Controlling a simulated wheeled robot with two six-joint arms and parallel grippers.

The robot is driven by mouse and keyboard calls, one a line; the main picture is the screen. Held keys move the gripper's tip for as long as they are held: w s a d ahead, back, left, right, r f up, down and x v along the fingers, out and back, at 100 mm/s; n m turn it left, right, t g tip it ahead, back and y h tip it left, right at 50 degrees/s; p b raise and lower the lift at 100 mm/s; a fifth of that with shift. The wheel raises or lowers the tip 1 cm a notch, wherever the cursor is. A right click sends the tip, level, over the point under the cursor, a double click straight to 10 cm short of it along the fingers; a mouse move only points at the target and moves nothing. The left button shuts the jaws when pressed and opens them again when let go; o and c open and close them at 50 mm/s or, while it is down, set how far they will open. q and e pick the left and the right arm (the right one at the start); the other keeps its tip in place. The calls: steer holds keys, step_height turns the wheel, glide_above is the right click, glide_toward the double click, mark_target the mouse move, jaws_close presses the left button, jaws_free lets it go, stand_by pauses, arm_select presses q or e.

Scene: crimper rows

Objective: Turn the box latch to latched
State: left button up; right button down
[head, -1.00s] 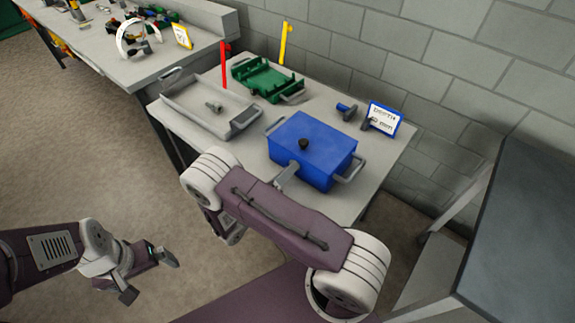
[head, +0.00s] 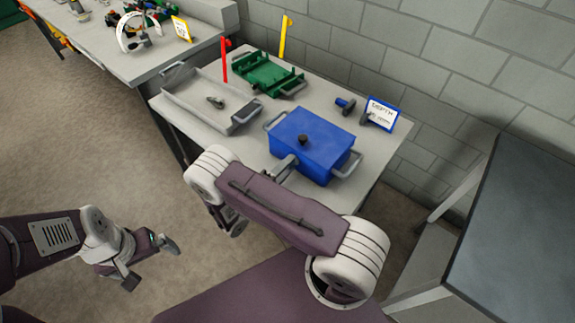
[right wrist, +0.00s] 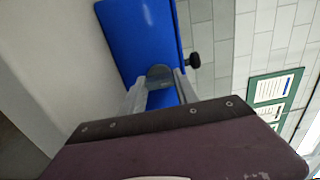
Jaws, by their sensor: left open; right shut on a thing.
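The blue box (head: 312,148) stands on the front part of the grey table, lid on, with a black knob (head: 303,139) on top and grey side handles. In the right wrist view, a dark grey rounded latch (right wrist: 160,74) sits on the face of the blue box (right wrist: 140,35). My right gripper (right wrist: 160,84) has a finger on each side of the latch and is shut on it. In the head view, my right gripper (head: 286,167) is at the box's near side and the latch is hidden. My left gripper (head: 152,262) is open and empty above the floor.
Behind the box are a grey tray (head: 205,103) with a small part in it, a green tray (head: 266,75), a blue-handled tool (head: 345,105) and a blue-framed sign (head: 382,113). A dark table (head: 520,230) stands at right. A block wall is behind.

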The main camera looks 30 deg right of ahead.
stand_by(0.4)
steer(key=c, duration=0.9)
jaws_free()
steer(key=b+v, duration=0.1)
steer(key=v, duration=0.8)
